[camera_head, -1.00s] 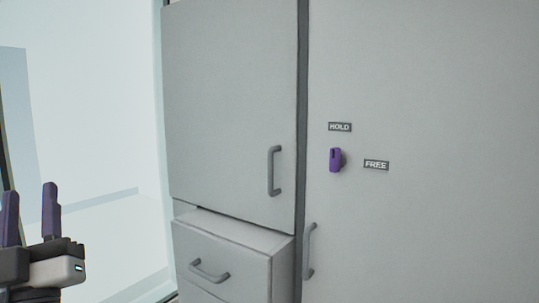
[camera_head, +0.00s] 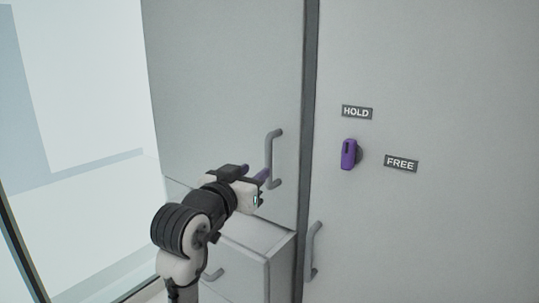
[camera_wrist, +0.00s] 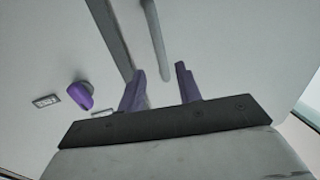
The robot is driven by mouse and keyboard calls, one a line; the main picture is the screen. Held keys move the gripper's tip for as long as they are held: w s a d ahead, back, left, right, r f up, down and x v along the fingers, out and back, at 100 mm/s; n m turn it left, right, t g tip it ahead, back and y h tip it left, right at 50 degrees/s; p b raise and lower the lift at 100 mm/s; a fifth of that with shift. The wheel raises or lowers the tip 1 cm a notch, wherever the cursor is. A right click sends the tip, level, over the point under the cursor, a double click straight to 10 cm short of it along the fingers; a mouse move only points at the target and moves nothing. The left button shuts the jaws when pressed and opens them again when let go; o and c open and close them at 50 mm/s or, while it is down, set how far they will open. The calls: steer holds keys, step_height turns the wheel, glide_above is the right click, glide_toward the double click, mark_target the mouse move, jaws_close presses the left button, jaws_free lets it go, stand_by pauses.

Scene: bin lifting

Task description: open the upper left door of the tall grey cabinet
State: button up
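The upper left door (camera_head: 220,75) of the grey cabinet is shut in the head view. Its vertical grey bar handle (camera_head: 272,155) is near the door's right edge. My gripper (camera_head: 265,174) is close to the handle's lower part, just left of it in the head view. In the wrist view my gripper (camera_wrist: 159,70) shows two purple fingers spread apart with nothing between them. There the handle (camera_wrist: 155,32) lies just beyond the fingertips, in line with the gap. Whether a finger touches the handle cannot be told.
A purple knob (camera_head: 349,154) sits on the right door, upright below the HOLD label (camera_head: 357,112); the FREE label (camera_head: 401,163) is to its right. The right door's handle (camera_head: 313,250) is lower down. A drawer (camera_head: 245,250) is below the upper left door.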

mark_target(267, 161)
steer(key=p+x, duration=0.2)
steer(key=x, duration=0.7)
jaws_close()
